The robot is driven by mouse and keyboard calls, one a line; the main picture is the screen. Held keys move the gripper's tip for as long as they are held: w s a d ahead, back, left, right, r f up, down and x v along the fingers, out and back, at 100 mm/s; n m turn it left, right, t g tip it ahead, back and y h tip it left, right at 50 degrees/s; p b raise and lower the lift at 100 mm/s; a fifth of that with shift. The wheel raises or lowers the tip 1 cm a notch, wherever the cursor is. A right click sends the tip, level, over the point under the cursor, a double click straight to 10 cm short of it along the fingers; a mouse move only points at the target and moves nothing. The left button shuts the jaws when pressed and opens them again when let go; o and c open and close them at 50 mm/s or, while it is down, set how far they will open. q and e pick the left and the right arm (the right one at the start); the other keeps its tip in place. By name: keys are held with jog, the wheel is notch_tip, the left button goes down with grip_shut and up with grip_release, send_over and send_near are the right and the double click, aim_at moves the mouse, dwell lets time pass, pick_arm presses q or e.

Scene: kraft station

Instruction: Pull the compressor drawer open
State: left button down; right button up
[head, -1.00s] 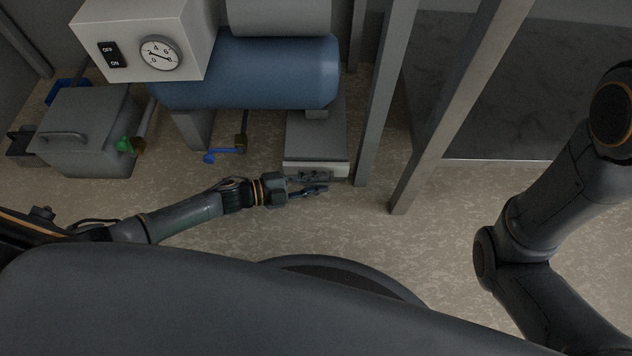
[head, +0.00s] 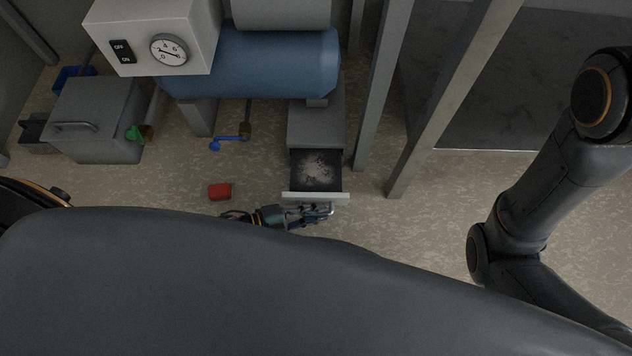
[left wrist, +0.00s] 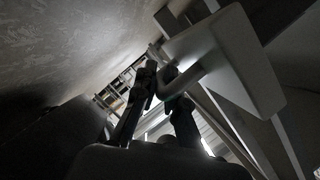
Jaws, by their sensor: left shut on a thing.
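The compressor drawer (head: 316,169) is pulled out from the grey box under the blue tank (head: 260,68). Its inside shows a dark, speckled bottom. Its pale front panel (head: 300,195) faces me. My left gripper (head: 322,211) is at the front of the drawer, shut on its handle. In the left wrist view the fingers (left wrist: 160,95) close around the curved handle (left wrist: 183,80), which stands out from the pale drawer front (left wrist: 230,65). My right arm shows at the right of the head view, but its gripper is out of view.
A red block (head: 220,191) lies on the floor left of the drawer. A grey box (head: 97,120) stands at the left. Metal posts (head: 378,110) rise right of the drawer.

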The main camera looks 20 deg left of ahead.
pick_arm(q)
jog(key=shift+s+d, duration=0.2)
jog(key=shift+s, duration=0.5)
jog(key=c, duration=1.7)
grip_release()
jog(key=shift+w, duration=0.1)
jog(key=v, duration=1.2)
